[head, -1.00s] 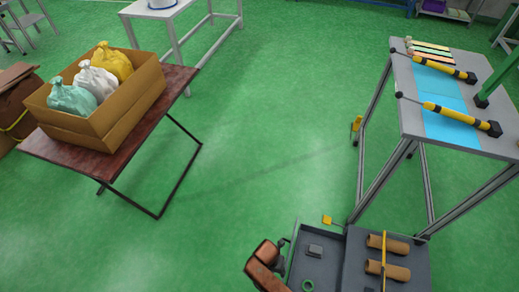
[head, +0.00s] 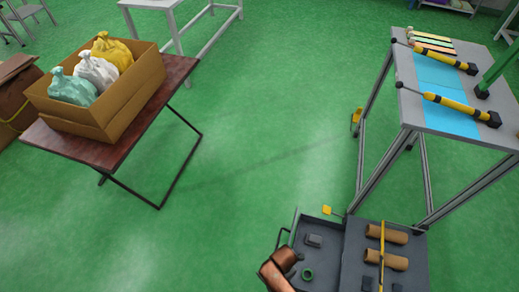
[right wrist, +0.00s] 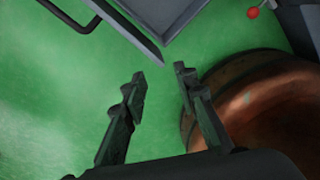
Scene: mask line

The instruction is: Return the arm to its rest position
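My right gripper (right wrist: 161,76) shows in the right wrist view with its two dark fingers apart. Nothing is held between them; green floor shows in the gap. My left gripper is not in view.
A grey tray (head: 300,258) with brown rolls (head: 388,234) is close to my arm. A grey-topped table (head: 408,95) with yellow-black tools stands at right. A dark red table (head: 178,72) carries a cardboard box (head: 140,95) of bags at left. Green floor lies clear between.

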